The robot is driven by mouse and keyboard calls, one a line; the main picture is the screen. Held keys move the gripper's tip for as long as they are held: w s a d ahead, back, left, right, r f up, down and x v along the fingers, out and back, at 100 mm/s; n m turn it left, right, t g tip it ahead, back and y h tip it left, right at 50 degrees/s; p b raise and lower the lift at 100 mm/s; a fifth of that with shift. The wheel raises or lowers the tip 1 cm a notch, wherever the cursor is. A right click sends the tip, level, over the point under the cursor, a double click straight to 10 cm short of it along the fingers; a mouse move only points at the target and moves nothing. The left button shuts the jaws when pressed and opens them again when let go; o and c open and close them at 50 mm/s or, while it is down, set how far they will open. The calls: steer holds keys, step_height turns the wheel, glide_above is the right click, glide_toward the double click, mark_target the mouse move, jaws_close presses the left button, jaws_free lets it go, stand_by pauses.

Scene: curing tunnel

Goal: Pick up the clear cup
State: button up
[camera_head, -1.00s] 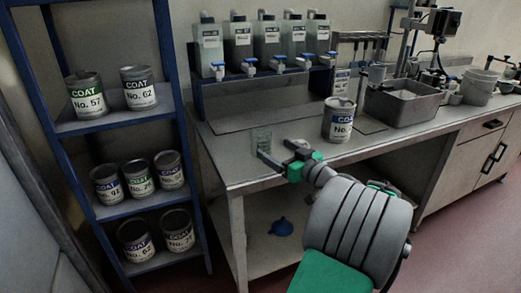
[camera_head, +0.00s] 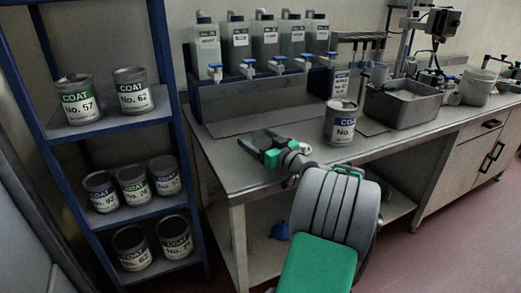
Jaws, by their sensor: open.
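My gripper (camera_head: 256,140) is open above the near left part of the metal bench (camera_head: 222,176). Its two dark fingers point left and away from me, with a green part behind them. I cannot make out the clear cup now. It stood on the bench around where the gripper now is in the picture, so the gripper may hide it. I cannot tell whether the cup is between the fingers.
A coat can (camera_head: 340,123) stands on the bench right of my gripper. A grey basin (camera_head: 403,108) is farther right. A blue shelf (camera_head: 105,128) with several cans stands at left.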

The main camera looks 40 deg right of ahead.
steer(key=shift+c, duration=0.3)
steer(key=c, duration=1.4)
